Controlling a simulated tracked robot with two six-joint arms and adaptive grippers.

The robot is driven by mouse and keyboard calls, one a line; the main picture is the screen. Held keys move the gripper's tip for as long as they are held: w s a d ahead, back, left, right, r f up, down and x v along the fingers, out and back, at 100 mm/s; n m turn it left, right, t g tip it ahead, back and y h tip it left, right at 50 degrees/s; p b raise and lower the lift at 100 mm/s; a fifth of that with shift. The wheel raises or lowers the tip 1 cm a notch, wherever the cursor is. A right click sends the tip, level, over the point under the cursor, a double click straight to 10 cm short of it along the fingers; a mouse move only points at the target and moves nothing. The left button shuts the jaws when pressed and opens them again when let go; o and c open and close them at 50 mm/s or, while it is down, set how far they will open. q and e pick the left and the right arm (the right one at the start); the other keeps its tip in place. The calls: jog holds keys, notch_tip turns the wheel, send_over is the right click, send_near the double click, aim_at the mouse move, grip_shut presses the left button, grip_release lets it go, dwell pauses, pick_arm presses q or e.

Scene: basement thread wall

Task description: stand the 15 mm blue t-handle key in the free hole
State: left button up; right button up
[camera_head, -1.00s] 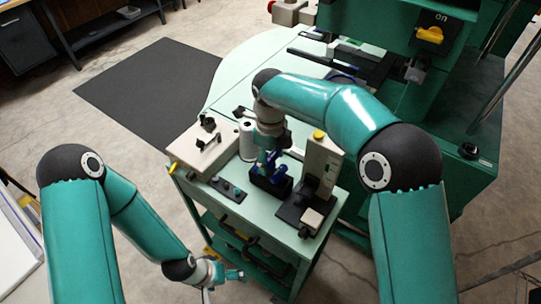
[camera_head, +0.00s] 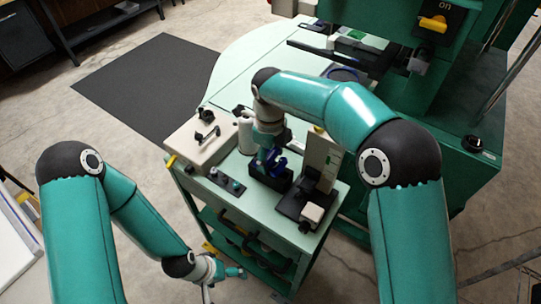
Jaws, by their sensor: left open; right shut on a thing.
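A small black block (camera_head: 272,181) stands on the green cart top, with blue handles at it. My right gripper (camera_head: 269,151) is just above the block and shut on a blue t-handle key (camera_head: 271,161). The key's shaft and the holes in the block are too small or hidden to make out. I cannot tell whether the key's tip is inside a hole. My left gripper (camera_head: 228,272) is open and empty, low in front of the cart's left side, away from the block.
The cart top (camera_head: 246,197) also carries a beige box (camera_head: 197,145), a white cylinder (camera_head: 246,137), a dark strip with knobs (camera_head: 227,181) and a pale upright stand (camera_head: 321,160) close right of the block. A large green machine (camera_head: 450,110) is behind at right.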

jog(key=shift+f, duration=0.15)
jog(key=shift+f+b, duration=0.6)
jog(key=shift+f, duration=0.05)
jog(key=o, duration=1.6)
jog(key=shift+r, duration=0.15)
notch_tip(320, 180, up, 12)
jog(key=shift+f, duration=0.25)
